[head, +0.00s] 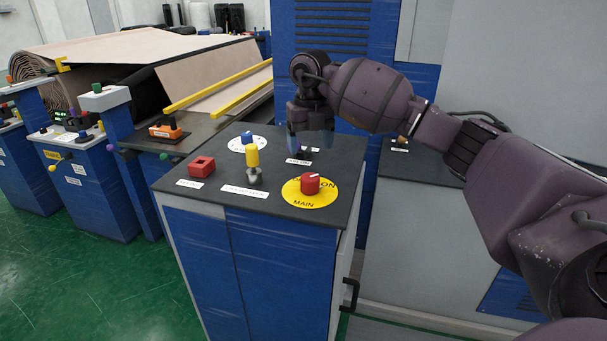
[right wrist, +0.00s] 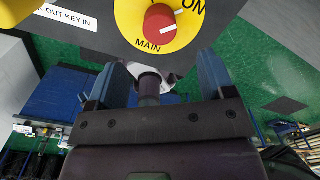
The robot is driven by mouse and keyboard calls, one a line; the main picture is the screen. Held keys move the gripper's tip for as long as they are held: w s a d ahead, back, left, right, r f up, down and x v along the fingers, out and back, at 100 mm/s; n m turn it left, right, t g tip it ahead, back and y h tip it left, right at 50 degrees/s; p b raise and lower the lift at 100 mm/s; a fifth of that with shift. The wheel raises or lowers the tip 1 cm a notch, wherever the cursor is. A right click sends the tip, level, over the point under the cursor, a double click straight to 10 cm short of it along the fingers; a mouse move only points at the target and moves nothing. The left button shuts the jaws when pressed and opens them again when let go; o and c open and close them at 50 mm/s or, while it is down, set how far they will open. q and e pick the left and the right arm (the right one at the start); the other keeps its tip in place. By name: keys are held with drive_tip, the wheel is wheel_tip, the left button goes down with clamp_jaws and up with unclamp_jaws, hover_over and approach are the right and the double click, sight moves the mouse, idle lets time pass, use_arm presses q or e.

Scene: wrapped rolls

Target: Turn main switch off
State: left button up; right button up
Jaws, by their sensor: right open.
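The main switch is a red knob (head: 310,183) on a round yellow plate (head: 297,198) marked MAIN, on the dark top of a blue cabinet. It also shows at the top of the right wrist view (right wrist: 161,23), where its white mark points towards the word ON. My right gripper (head: 310,143) is open and points down over the back of the panel, behind the knob and apart from it. In the right wrist view, a dark post-like part (right wrist: 149,88) shows between its blue fingers; I cannot tell whether they touch it. My left gripper is not in view.
On the panel (head: 236,212) are a red square button (head: 202,166), a yellow-topped control (head: 253,157) and a blue knob (head: 246,137). A black handle (head: 350,293) sticks out at the cabinet's right side. Large wrapped rolls (head: 120,52) lie at the left. Green floor is clear at the front left.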

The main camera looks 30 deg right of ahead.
hover_over(310, 177)
wheel_tip(310, 177, down, 4)
drive_tip(key=shift+f, duration=0.1)
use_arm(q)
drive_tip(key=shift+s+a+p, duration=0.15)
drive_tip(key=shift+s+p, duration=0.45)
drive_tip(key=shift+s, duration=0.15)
use_arm(e)
drive_tip(key=shift+w+f, duration=0.1)
drive_tip(key=shift+f, duration=3)
drive_tip(key=c, duration=0.9)
